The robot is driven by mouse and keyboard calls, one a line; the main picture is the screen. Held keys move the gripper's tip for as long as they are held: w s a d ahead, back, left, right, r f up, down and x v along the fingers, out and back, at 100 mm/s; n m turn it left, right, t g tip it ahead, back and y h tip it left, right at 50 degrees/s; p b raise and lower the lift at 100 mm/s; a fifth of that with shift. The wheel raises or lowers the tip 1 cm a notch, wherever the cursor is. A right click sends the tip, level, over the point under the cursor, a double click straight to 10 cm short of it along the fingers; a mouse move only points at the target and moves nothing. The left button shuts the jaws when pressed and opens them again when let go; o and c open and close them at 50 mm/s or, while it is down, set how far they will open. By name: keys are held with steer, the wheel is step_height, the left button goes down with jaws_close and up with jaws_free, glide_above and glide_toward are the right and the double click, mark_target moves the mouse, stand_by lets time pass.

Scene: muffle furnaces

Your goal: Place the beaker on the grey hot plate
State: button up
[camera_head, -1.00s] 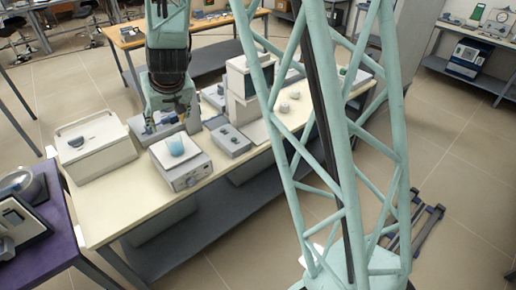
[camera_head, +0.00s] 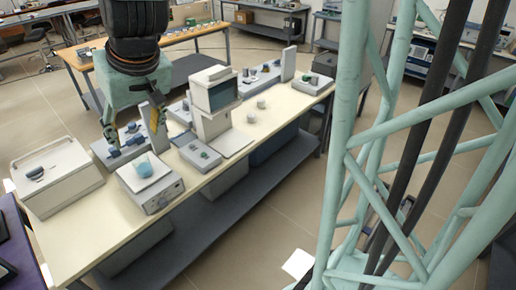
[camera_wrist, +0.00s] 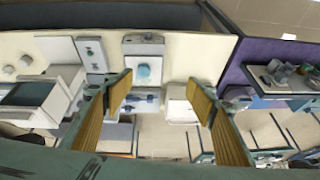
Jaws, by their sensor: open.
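The beaker (camera_head: 146,167), holding blue liquid, stands upright on the pale square top of a grey hot plate (camera_head: 158,200) on the cream bench. In the wrist view the beaker (camera_wrist: 143,71) sits on the plate top, with the hot plate's front panel (camera_wrist: 143,38) beyond it. My gripper (camera_head: 133,124) is open and empty, behind and above the beaker in the head view. In the wrist view my gripper (camera_wrist: 160,98) has its yellow-padded fingers wide apart, with nothing between the pads. I see no contact with the beaker.
A white lidded box (camera_head: 58,180) stands left of the hot plate. A small grey device (camera_head: 200,153) and a white instrument with a screen (camera_head: 214,105) stand to its right. The bench front (camera_head: 110,235) is clear. A purple table (camera_wrist: 285,50) is close by.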

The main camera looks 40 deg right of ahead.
steer(key=s+d+r, duration=0.1)
steer(key=s+r, duration=0.1)
steer(key=s, duration=0.9)
steer(key=s+d+r+g, duration=0.1)
steer(key=s+r, duration=0.2)
steer(key=s, duration=0.7)
steer(key=s+d+r+h, duration=0.1)
steer(key=s+r, duration=0.2)
steer(key=s, duration=0.8)
steer(key=shift+s+d+r, duration=0.25)
steer(key=shift+s+d, duration=0.05)
steer(key=shift+s, duration=0.05)
